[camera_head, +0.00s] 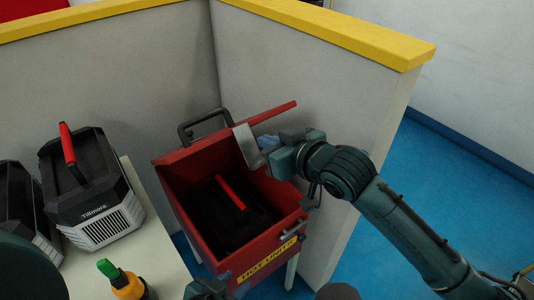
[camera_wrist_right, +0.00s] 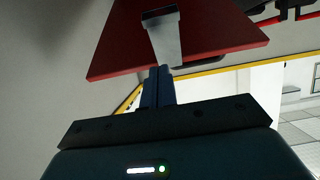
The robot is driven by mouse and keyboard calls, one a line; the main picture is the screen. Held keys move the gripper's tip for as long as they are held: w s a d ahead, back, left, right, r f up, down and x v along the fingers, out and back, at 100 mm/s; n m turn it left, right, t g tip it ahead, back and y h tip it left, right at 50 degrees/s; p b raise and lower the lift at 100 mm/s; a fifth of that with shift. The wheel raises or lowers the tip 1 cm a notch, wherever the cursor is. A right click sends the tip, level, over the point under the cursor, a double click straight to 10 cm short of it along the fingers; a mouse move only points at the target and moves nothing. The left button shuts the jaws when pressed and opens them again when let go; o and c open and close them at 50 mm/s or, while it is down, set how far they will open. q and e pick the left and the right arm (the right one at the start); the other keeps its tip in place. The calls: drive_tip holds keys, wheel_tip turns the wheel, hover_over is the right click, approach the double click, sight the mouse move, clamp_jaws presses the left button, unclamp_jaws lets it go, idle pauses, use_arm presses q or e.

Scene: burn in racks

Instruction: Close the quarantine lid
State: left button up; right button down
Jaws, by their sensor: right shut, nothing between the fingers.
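The red quarantine bin (camera_head: 185,180), labelled "HOT UNITS", stands open beside the grey partition. A black unit with a red handle (camera_head: 231,192) lies inside it. The red lid (camera_head: 275,112) is raised and seen nearly edge-on at the bin's back; its underside fills the top of the right wrist view (camera_wrist_right: 215,35). A silver tab (camera_head: 248,146) on the lid also shows in the wrist view (camera_wrist_right: 164,38). My right gripper (camera_head: 266,143) is shut and empty, its tips close to the tab; contact is unclear. My left gripper (camera_head: 208,290) is partly cut off at the bottom edge.
A pale table (camera_head: 160,250) left of the bin holds black-and-grey Tillmore units (camera_head: 95,190) and a green-and-orange object (camera_head: 120,282). Grey partitions with yellow tops (camera_head: 330,30) enclose the bin's back and right. Blue floor (camera_head: 440,180) is open beyond the right partition.

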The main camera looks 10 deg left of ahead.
sight(258, 152)
drive_tip(key=x, duration=0.3)
drive_tip(key=shift+w+a, duration=0.1)
drive_tip(key=shift+a, duration=0.05)
drive_tip(key=shift+s+d+f+p, duration=0.25)
drive_tip(key=shift+d+f, duration=0.15)
drive_tip(key=shift+f, duration=0.2)
drive_tip(key=shift+s+d+f+p, duration=0.25)
drive_tip(key=shift+d+f, duration=0.1)
drive_tip(key=shift+f, duration=0.3)
drive_tip(key=shift+s+d+f, duration=0.15)
drive_tip(key=shift+s+f, duration=0.05)
drive_tip(key=shift+f, duration=0.2)
